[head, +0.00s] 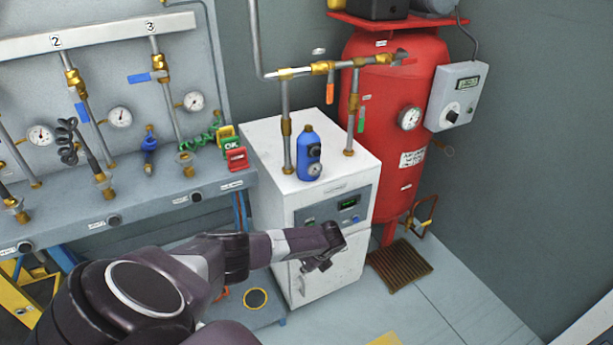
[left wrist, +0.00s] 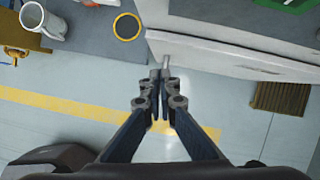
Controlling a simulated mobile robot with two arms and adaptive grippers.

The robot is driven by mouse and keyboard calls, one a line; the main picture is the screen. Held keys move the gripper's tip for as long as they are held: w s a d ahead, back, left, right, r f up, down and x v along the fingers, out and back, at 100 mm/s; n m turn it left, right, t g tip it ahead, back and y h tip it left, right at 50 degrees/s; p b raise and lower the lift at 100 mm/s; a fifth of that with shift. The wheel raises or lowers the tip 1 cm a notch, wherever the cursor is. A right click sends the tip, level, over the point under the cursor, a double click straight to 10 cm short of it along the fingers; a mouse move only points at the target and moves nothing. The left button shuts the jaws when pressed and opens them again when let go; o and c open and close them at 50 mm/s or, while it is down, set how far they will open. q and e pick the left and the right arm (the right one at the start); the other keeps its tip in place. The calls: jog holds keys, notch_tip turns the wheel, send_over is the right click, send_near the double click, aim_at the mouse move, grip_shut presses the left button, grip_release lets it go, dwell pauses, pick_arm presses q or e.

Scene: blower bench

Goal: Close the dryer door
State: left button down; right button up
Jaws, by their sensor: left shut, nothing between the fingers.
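The dryer (head: 265,150) is a white cabinet in the middle of the head view, with a control panel and small display on its front. Its white door (head: 345,265) is the lower front, partly hidden by my left gripper (head: 322,262). In the left wrist view the door (left wrist: 235,57) shows as a pale band, with a thin dark line along it and a small handle near its left end. How far the door stands open is hard to tell. My left gripper (left wrist: 160,78) is shut and empty, its tips close to that handle; contact is unclear. My right gripper is out of view.
A blue bottle (head: 308,155) and pipes stand on the dryer. A red tank (head: 385,150) is behind it to the right, with a brown floor grate (head: 400,265) below. A grey bench (head: 130,205) with valves and gauges is at left. The floor at right is clear.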

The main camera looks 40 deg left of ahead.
pick_arm(q)
jog(key=v, duration=1.2)
